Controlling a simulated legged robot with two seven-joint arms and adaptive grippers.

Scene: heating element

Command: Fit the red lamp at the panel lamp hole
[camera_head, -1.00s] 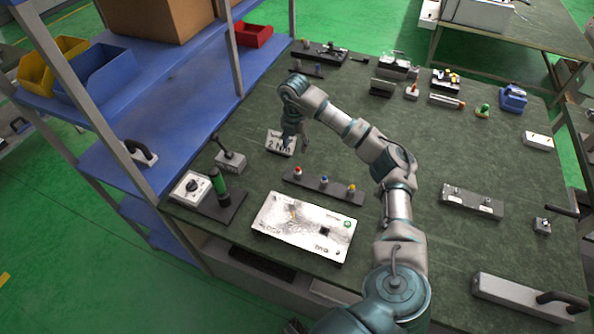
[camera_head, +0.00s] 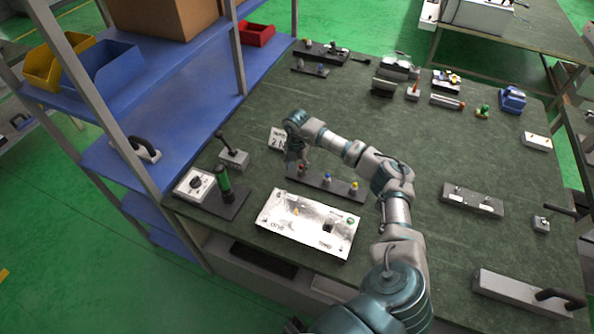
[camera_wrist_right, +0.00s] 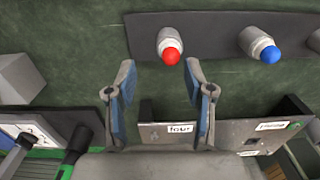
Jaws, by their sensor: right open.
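The red lamp (camera_head: 302,169) stands at the left end of a dark strip holder. It also shows in the wrist view as a red cap on a pale body (camera_wrist_right: 170,54). My right gripper (camera_head: 297,164) is close to it in the head view. In the wrist view the open fingers (camera_wrist_right: 159,72) point toward the red lamp, with nothing between them. The pale panel (camera_head: 285,232) lies in front of the holder. It carries a green part at its right and a dark square; which opening is the lamp hole I cannot tell. My left gripper is not visible.
A blue lamp (camera_head: 327,179) and a yellow lamp (camera_head: 353,187) share the holder (camera_head: 340,188).

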